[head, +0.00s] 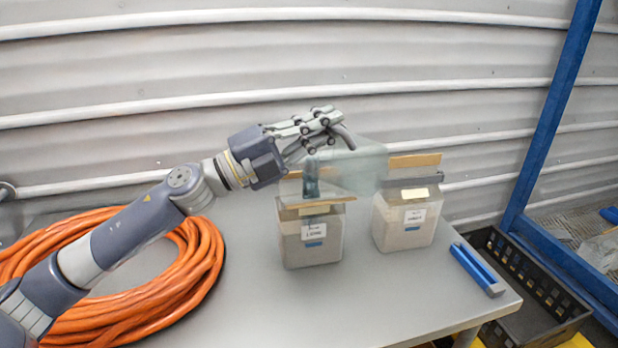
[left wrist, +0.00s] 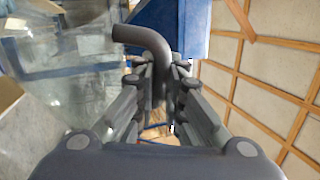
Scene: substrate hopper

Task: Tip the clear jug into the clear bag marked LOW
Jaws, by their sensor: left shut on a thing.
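My left gripper (head: 325,122) is shut on the dark curved handle of the clear jug (head: 362,168). The handle also shows between the fingers in the left wrist view (left wrist: 155,45). The jug is held in the air above the two bags and looks tilted; I see no contents in it clearly. The left clear bag (head: 312,250) and the right clear bag (head: 408,232) stand on the table, each with pale material inside and a white label. The label print is too small to read, so I cannot tell which is LOW. The jug partly covers the bag tops. My right gripper is out of view.
The grey table (head: 240,300) has free room in front of the bags. An orange coiled hose (head: 205,265) lies at left. A blue and grey tool (head: 476,268) lies near the right edge. A black crate (head: 535,290) and a blue post (head: 550,110) are beyond it.

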